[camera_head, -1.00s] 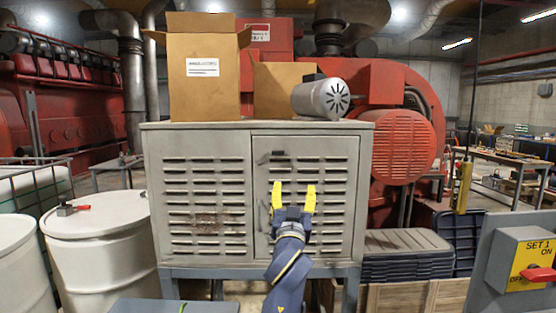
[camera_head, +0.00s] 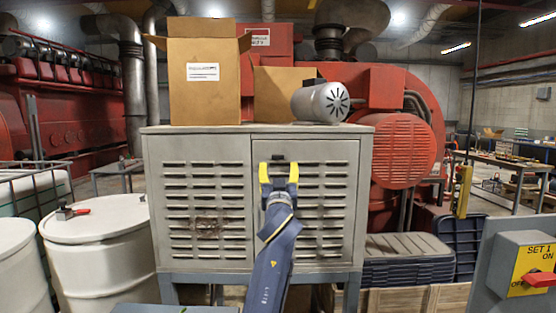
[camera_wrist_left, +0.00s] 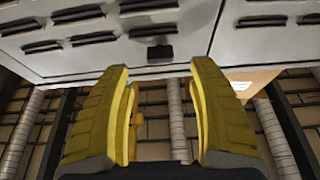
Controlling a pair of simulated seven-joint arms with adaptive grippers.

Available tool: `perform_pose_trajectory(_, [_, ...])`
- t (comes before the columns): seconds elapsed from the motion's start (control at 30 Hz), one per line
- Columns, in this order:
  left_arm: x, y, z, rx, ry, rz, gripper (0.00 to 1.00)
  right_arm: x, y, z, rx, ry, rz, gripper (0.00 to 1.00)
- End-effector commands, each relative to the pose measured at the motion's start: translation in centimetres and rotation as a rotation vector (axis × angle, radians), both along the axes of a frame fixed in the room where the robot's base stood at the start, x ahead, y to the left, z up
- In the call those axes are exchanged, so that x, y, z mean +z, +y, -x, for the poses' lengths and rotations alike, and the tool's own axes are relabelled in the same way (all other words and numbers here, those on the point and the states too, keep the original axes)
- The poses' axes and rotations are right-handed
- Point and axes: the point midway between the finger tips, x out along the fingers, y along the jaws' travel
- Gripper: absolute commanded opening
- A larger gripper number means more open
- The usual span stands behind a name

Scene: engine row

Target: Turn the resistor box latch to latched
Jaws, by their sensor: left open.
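The resistor box (camera_head: 200,200) is a grey louvred cabinet on a stand in the middle of the head view. Its latch (camera_head: 278,158) is a small dark piece near the top of the right door; it also shows in the left wrist view (camera_wrist_left: 160,52). My left gripper (camera_head: 279,172) is open and empty, its yellow fingers in front of the right door just below the latch. In the left wrist view the fingertips (camera_wrist_left: 161,68) stand apart on either side of the latch, not visibly touching it. I cannot tell the latch's exact angle. My right gripper is not in view.
Cardboard boxes (camera_head: 204,92) and a grey motor (camera_head: 320,102) sit on the cabinet top. White drums (camera_head: 98,255) stand at the left. A yellow switch box (camera_head: 528,268) with a red handle is at the right. Dark crates (camera_head: 408,268) are stacked beside the cabinet.

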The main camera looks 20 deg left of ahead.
Motion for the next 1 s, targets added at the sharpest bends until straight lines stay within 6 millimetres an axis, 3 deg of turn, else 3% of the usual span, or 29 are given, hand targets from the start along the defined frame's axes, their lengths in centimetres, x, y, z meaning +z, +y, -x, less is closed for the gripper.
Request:
perform_pose_trajectory(0.2, [1.5, 1.1, -3.1, 0.003, 0.000, -0.003, 0.60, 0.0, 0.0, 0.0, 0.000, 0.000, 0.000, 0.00])
perform_pose_trajectory(0.4, [2.1, 1.6, -4.9, 0.001, 0.001, -0.002, 0.60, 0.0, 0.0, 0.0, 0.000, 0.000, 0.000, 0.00])
perform_pose_trajectory(1.0, [2.6, 1.9, -5.9, 0.001, 0.000, -0.001, 0.58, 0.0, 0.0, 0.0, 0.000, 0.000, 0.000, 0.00])
